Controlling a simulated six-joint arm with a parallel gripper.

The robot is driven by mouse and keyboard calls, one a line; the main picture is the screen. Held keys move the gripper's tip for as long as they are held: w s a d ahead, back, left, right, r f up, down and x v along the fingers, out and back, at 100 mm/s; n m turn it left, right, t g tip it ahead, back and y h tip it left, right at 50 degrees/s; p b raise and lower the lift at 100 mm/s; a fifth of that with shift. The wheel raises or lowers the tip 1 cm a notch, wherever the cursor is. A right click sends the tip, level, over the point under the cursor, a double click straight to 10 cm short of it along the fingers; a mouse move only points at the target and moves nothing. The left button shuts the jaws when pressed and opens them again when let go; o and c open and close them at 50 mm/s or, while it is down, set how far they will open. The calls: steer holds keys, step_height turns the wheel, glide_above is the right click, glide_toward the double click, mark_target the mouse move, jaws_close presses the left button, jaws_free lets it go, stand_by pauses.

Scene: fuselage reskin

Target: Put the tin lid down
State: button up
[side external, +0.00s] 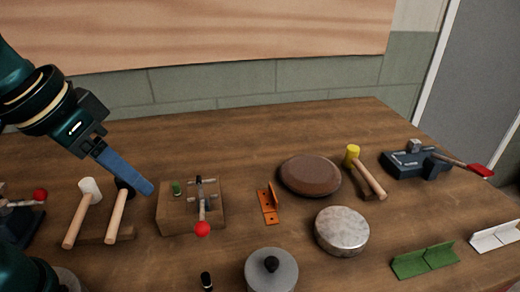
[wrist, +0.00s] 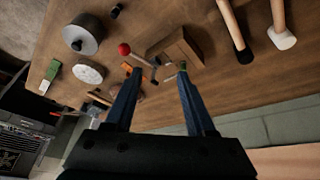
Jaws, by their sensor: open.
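A round silver metal piece with a mottled top (side external: 342,231), which looks like the tin lid, lies flat on the wooden table right of centre in the side view. It also shows in the wrist view (wrist: 90,71), at left. My gripper (side external: 149,190) is in the air at the left of the side view, far from the lid. Its two blue fingers stand apart in the wrist view (wrist: 158,75), with nothing between them. The gripper is open and empty.
A wooden block with a red-knobbed clamp (side external: 175,214) is nearest my gripper. Mallets (side external: 118,212) lie to its left. A grey cylinder with a black knob (side external: 271,271), a brown round pad (side external: 310,176), an orange bracket (side external: 267,205) and a green angle piece (side external: 424,261) surround the lid.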

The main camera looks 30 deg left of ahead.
steer(key=shift+s+a+f+t, duration=0.4)
steer(key=shift+s+a+f, duration=0.45)
steer(key=shift+s, duration=0.25)
steer(key=shift+o, duration=0.4)
steer(key=shift+s+a+f+y, duration=0.3)
steer(key=shift+s, duration=0.05)
